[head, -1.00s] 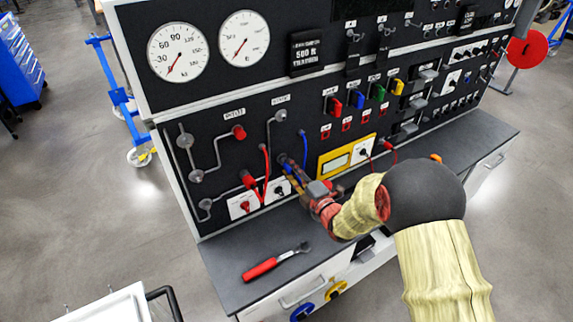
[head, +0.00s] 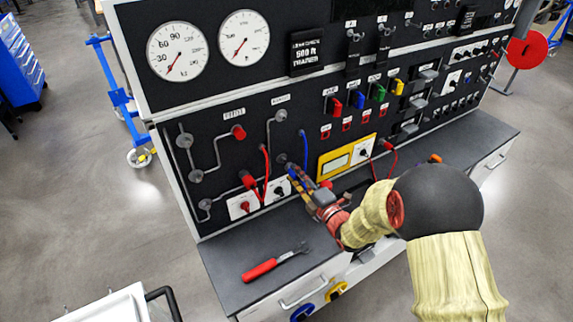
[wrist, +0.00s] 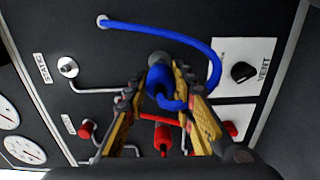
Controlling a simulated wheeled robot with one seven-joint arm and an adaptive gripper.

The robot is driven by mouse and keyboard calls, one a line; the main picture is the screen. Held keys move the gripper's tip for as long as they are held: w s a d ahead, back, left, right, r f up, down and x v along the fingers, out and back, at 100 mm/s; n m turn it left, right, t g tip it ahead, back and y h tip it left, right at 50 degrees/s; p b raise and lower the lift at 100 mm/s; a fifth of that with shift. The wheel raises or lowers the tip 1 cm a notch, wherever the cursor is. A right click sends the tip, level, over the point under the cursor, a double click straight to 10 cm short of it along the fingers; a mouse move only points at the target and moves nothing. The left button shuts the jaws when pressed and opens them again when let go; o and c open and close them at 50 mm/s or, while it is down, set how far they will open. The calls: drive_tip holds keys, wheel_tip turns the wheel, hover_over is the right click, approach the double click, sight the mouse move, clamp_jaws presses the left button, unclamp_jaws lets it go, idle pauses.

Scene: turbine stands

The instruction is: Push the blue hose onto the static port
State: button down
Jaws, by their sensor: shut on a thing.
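The blue hose (head: 304,150) arcs from the black panel down to my gripper (head: 295,176). In the wrist view the blue hose (wrist: 165,27) loops right and back to its thick blue end, which sits between my gripper's yellow fingers (wrist: 158,82). My gripper is shut on that end. A grey round fitting (wrist: 158,58) shows just beyond it; I cannot tell whether they touch. The static port (wrist: 68,67) is a bare metal fitting by the STATIC label, left of my gripper. In the head view the static port (head: 280,115) is above and left of my gripper.
A red hose (head: 265,160) hangs left of the blue hose, with red fittings (wrist: 163,138) below my gripper in the wrist view. A VENT knob (wrist: 243,72) is at right. A red-handled tool (head: 262,270) lies on the bench. The bench's left part is otherwise clear.

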drive_tip(key=shift+s, duration=0.1)
wheel_tip(320, 180, up, 19)
drive_tip(key=s+d+n+p, duration=0.2)
drive_tip(key=n+p, duration=0.1)
drive_tip(key=p, duration=0.8)
drive_tip(key=shift+n, duration=0.8)
drive_tip(key=w+a, duration=0.1)
drive_tip(key=w+a+f+b, duration=0.1)
drive_tip(key=w+a, duration=0.1)
drive_tip(key=shift+w+f+b, duration=0.25)
drive_tip(key=shift+b, duration=0.15)
drive_tip(key=shift+w+a+b, duration=0.25)
drive_tip(key=shift+w+b, duration=0.15)
drive_tip(key=shift+b, duration=1.6)
drive_tip(key=shift+w+a+b, duration=0.3)
drive_tip(key=shift+w+b, duration=0.15)
drive_tip(key=shift+b, duration=0.7)
